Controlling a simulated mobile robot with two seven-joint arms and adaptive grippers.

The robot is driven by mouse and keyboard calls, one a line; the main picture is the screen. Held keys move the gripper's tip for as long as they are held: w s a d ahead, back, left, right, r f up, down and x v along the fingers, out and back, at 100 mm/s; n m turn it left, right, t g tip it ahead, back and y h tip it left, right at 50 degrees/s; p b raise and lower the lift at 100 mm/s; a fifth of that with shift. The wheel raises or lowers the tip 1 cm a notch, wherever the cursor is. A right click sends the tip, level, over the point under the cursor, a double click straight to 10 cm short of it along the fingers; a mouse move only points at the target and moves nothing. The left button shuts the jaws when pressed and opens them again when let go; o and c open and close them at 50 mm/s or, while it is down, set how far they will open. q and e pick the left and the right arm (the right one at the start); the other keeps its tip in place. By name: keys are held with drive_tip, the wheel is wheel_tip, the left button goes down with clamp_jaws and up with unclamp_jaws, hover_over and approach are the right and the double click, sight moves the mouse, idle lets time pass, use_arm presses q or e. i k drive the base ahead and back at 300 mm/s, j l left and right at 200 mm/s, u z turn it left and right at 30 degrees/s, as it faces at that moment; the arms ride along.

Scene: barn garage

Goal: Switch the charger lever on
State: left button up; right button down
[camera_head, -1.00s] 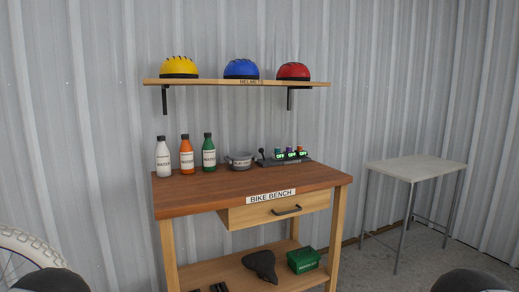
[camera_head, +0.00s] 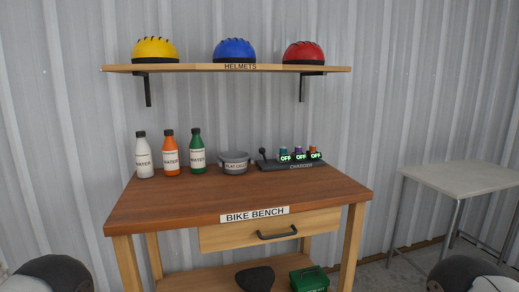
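The charger (camera_head: 297,166) is a dark base at the back right of the bike bench (camera_head: 215,199). A lever with a dark round knob (camera_head: 263,153) stands upright at its left end. Several small coloured units (camera_head: 298,152) stand on the charger, and their green displays read OFF. Neither gripper is in view. Only dark rounded parts of mine show at the bottom left and bottom right corners, far from the charger.
White, orange (camera_head: 171,155) and green bottles and a grey labelled pot (camera_head: 234,162) stand left of the lever. A shelf (camera_head: 226,67) with three helmets hangs above. A pale side table (camera_head: 465,180) stands right. The bench's front top is clear.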

sight(262, 150)
drive_tip(key=i+l+u, duration=0.1)
drive_tip(key=l, duration=0.25)
drive_tip(key=i+l+u, duration=0.1)
drive_tip(key=i+l, duration=0.2)
drive_tip(key=i+l+u, duration=0.1)
drive_tip(key=l, duration=0.35)
drive_tip(key=i, duration=0.05)
